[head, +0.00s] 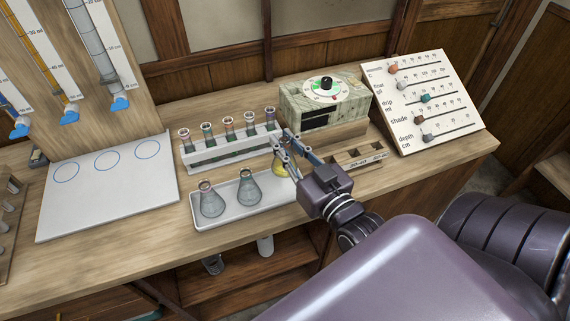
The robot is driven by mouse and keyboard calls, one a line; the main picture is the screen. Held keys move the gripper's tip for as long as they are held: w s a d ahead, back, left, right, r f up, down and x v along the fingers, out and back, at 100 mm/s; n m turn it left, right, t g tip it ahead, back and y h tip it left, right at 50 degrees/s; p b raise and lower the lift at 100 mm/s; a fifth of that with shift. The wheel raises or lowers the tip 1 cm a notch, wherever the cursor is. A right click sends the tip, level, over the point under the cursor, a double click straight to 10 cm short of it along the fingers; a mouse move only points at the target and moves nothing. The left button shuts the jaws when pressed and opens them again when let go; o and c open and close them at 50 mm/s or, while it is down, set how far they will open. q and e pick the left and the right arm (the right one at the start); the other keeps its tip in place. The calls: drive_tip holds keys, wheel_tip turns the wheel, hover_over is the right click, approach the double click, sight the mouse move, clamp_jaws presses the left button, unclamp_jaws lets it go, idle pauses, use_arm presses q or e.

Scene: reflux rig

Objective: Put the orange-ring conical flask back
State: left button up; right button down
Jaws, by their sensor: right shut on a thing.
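My right gripper (283,146) comes in from the right and is shut on a conical flask with yellow liquid (279,166) at its neck. The gripper hides the neck, so I cannot tell its ring colour. This flask is at the right end of the white tray (228,216); I cannot tell whether it touches the tray. Two more conical flasks stand upright in the tray: a left one (211,203) with a reddish ring at its neck, and a middle one (248,189). My left gripper is not in view.
A white rack (205,159) with several test tubes stands just behind the tray. A marbled box with a dial (324,103) and a wooden block with slots (357,155) are at the right. A slider board (437,100) stands farther right. A white board with blue circles (108,190) lies left.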

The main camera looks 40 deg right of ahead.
wheel_tip(320, 180, down, 3)
drive_tip(key=shift+f, duration=1.85)
drive_tip(key=shift+f, duration=0.1)
drive_tip(key=c, duration=1.8)
unclamp_jaws()
drive_tip(key=shift+f, duration=0.1)
